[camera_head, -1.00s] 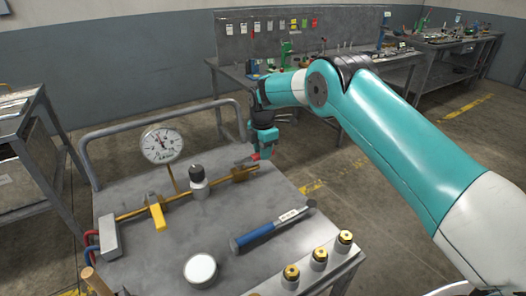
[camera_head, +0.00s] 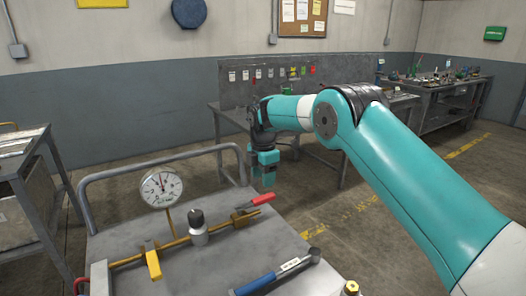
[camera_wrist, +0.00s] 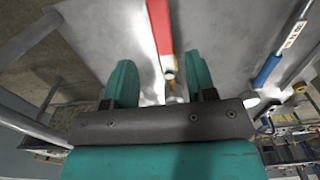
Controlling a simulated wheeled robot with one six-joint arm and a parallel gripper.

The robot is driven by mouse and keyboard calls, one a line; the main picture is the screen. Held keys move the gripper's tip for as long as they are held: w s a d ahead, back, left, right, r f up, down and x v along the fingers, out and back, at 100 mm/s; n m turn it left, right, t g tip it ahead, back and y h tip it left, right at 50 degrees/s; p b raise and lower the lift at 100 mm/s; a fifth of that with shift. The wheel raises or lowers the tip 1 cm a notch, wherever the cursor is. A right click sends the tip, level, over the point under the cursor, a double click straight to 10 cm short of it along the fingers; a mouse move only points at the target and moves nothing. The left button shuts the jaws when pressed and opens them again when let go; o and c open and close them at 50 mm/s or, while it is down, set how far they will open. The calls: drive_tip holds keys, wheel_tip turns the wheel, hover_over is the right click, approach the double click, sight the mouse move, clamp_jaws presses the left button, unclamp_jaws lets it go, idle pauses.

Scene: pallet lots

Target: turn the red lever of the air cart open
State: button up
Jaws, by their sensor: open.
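The red lever (camera_head: 262,200) sits on the valve at the right end of the brass pipe (camera_head: 176,242) on the air cart (camera_head: 225,262). It points right, roughly along the pipe. My gripper (camera_head: 267,185) is above the lever, with a small gap showing between them in the head view. In the wrist view my gripper (camera_wrist: 164,78) has its two teal fingers apart and nothing between the tips. The red lever (camera_wrist: 159,27) shows beyond them, in line with the gap. The valve body is partly hidden beneath the lever.
A pressure gauge (camera_head: 161,188), a grey-black knob fitting (camera_head: 198,228) and a yellow handle (camera_head: 153,264) stand along the pipe. A blue-handled tool (camera_head: 256,283) lies in front. A tubular rail (camera_head: 130,175) borders the cart's far side. Workbenches stand behind.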

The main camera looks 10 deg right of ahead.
wheel_tip(320, 180, up, 10)
drive_tip(key=shift+r, duration=0.2)
drive_tip(key=s+a+r+m, duration=0.1)
drive_tip(key=s+r+m, duration=0.2)
drive_tip(key=s+r, duration=0.4)
drive_tip(key=s+f+m+y, duration=0.1)
drive_tip(key=s+m, duration=0.4)
drive_tip(key=s, duration=1.3)
drive_tip(key=s+f+m+y, duration=0.1)
drive_tip(key=s+m+y, duration=0.2)
drive_tip(key=s, duration=1.5)
drive_tip(key=a+m, duration=0.1)
drive_tip(key=m, duration=0.2)
drive_tip(key=shift+s+f+p, duration=0.3)
drive_tip(key=shift+p, duration=0.1)
